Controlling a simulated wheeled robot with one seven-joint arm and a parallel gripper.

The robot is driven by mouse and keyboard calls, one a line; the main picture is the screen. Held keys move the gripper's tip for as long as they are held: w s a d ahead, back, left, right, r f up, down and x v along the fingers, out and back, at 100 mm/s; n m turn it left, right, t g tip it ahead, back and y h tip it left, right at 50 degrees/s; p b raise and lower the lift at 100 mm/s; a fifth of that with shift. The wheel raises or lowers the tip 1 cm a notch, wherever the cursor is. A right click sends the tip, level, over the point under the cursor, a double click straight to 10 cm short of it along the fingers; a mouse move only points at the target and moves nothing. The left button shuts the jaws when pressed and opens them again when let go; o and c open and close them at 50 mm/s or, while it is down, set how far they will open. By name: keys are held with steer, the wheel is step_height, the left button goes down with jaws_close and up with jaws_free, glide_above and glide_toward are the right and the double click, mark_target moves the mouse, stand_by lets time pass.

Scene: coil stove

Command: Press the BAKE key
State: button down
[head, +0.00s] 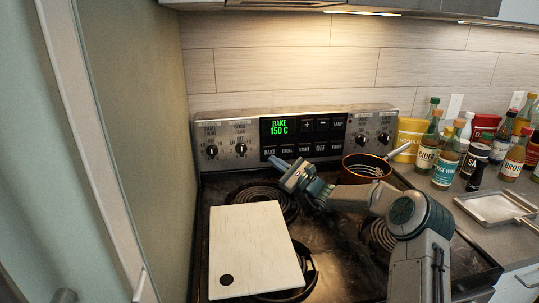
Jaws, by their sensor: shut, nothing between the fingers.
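The stove's control panel (330,143) stands upright at the back, with a black key area in the middle. The BAKE key (269,153) is at the left end of the lower key row, under the lit display (279,127), which reads "BAKE 150 C" in green. My gripper (272,160) is shut and empty. Its tips point up and left and appear just below the BAKE key. I cannot tell from this one view whether they touch it.
A white board (255,250) lies over the left coils. An orange-rimmed pan (365,168) sits at the back right burner, right of my gripper. Knobs (212,151) flank the keys. Bottles (447,162) and a square metal pan (495,208) stand on the right counter. A tall panel rises at left.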

steer(key=shift+s+d, duration=0.15)
steer(key=shift+s, duration=0.55)
steer(key=shift+s+d, duration=0.1)
steer(key=shift+s, duration=0.55)
